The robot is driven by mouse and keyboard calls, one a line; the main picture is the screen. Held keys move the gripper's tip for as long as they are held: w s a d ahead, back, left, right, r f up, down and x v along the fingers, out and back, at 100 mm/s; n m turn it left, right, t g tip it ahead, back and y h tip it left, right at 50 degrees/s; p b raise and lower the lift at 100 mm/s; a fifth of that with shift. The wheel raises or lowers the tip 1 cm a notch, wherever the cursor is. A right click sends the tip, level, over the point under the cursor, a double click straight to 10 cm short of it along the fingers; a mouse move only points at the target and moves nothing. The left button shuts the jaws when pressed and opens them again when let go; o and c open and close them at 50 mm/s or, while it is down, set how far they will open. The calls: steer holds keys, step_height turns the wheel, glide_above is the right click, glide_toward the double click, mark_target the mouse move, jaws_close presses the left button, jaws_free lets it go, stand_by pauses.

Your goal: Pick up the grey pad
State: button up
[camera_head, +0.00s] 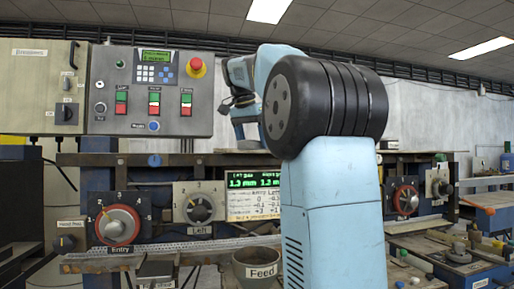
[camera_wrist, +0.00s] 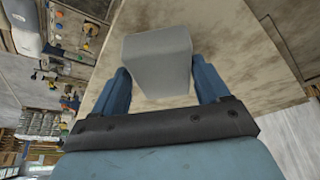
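The grey pad (camera_wrist: 157,58) is a pale grey block. In the wrist view it sits between the two blue fingers of my gripper (camera_wrist: 163,78), with one finger on each side. The gaps at its sides are very narrow or absent, and I cannot tell whether both fingers press on it. A stained beige surface (camera_wrist: 225,50) lies behind the pad, and I cannot tell whether the pad touches it. In the head view my arm hides most of the area around the gripper, and the pad cannot be made out.
In the head view a control box (camera_head: 150,90) with a red stop button stands at the left. Knobs marked Entry (camera_head: 118,225) and Left (camera_head: 198,208), a small screen (camera_head: 252,195) and a Feed cup (camera_head: 260,268) are below. Another bench (camera_head: 465,262) is at right.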

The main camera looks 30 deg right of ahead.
steer(key=c, duration=0.8)
steer(key=shift+o, duration=0.2)
steer(key=shift+r, duration=0.1)
steer(key=shift+r, duration=0.25)
steer(key=r, duration=0.3)
steer(key=shift+s+a+r, duration=0.15)
steer(key=shift+s+r, duration=0.15)
steer(key=shift+s, duration=0.1)
steer(key=s+a+r, duration=0.3)
steer(key=s+r, duration=0.5)
steer(key=s, duration=0.4)
steer(key=shift+s+a+r, duration=0.25)
steer(key=shift+s+r, duration=0.1)
